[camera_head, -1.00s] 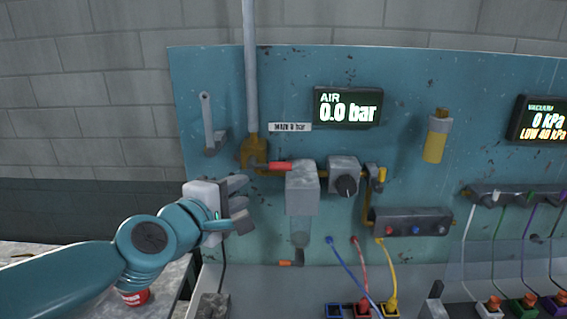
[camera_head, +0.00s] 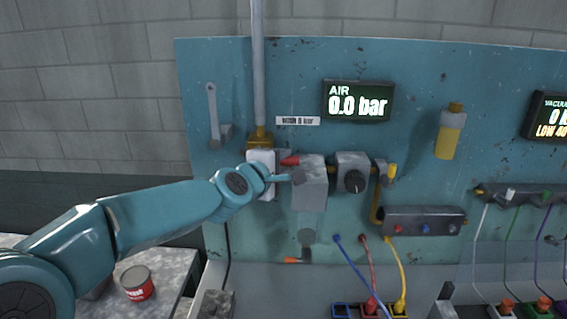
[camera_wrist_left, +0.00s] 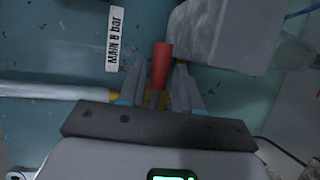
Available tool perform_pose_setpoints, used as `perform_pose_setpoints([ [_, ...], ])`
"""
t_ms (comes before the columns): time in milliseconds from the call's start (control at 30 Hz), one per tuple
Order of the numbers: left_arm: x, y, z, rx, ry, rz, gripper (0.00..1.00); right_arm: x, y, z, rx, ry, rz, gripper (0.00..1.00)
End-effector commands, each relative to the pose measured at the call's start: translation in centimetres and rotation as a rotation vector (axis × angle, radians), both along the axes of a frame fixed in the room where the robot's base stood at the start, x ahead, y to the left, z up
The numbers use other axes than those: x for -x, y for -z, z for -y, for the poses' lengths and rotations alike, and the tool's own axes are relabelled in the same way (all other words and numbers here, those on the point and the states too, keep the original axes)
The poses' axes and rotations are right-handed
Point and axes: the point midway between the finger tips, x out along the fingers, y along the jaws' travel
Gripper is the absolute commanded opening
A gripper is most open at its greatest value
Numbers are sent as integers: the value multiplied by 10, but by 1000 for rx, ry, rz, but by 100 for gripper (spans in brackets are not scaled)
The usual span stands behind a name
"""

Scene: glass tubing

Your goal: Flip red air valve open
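The red air valve handle (camera_head: 290,160) is a short red lever on the brass valve below the vertical grey pipe. My left gripper (camera_head: 284,176) is at the valve and its body hides most of the brass part. In the left wrist view, the red handle (camera_wrist_left: 160,66) points away from the gripper between the two fingers of my left gripper (camera_wrist_left: 161,78). The fingers look apart, one on each side of the handle; contact is not clear. The air display (camera_head: 358,101) reads 0.0 bar. My right gripper is not in view.
A grey filter block (camera_head: 311,183) stands just right of the handle, close to the fingers. A regulator with a black knob (camera_head: 353,181) is further right. A wrench (camera_head: 213,115) hangs at the upper left. A red can (camera_head: 137,284) stands on the side bench.

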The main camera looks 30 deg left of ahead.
Motion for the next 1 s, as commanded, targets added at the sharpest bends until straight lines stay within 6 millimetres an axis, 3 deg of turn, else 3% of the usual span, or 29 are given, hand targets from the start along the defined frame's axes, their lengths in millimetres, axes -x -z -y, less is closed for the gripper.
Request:
perform_pose_setpoints([
  [167, -12, 3, -1, -1, 0, -1, 34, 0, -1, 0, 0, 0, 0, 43],
  [400, -12, 2, -1, 0, 0, -1, 34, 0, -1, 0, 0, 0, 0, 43],
  [500, -12, 2, -1, 0, 0, 0, 1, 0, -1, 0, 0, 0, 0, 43],
  [1000, -12, 1, 10, 46, 4, 22, 0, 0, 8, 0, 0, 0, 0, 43],
])
